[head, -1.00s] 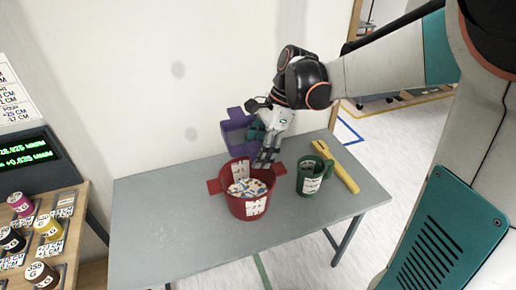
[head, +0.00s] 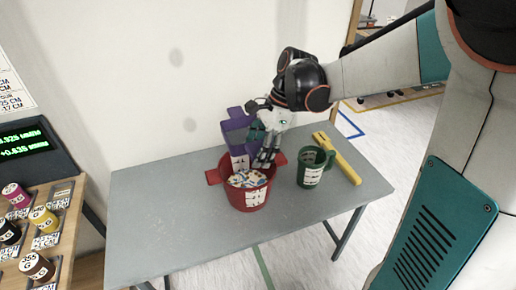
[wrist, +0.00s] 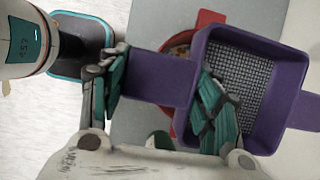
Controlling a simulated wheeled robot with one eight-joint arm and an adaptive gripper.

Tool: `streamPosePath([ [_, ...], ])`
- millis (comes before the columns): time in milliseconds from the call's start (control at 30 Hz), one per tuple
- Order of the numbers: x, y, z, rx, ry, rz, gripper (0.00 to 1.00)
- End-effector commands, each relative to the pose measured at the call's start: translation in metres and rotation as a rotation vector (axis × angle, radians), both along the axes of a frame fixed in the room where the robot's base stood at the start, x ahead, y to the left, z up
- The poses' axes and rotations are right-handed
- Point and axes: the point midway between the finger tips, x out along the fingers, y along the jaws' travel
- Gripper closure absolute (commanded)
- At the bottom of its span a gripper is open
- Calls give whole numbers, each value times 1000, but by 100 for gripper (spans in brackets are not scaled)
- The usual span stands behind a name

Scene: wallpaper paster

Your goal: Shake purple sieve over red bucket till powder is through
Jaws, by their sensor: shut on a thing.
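The purple sieve (head: 237,133) is a square tub with a mesh bottom and a tab handle on each side. In the wrist view the sieve (wrist: 195,100) shows a grey mesh with no clear powder on it. My gripper (head: 266,158) is shut on one of its handles; in the wrist view the fingers (wrist: 155,95) sit on both sides of that handle. The red bucket (head: 262,195) stands on the table with whitish, multicoloured bits inside. The sieve is above the bucket's back part, and in the wrist view it hides most of the bucket (wrist: 208,17).
A green mug (head: 310,174) stands right of the bucket. A yellow tool (head: 340,160) lies at the table's right side. The grey table (head: 165,215) is clear at left. Labelled spools (head: 42,218) and a display (head: 22,145) are on a wooden stand at far left.

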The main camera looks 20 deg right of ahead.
Motion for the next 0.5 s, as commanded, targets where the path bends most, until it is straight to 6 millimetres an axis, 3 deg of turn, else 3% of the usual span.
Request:
streamPosePath([
  [500, 0, 0, -25, 0, 0, 0, 71],
])
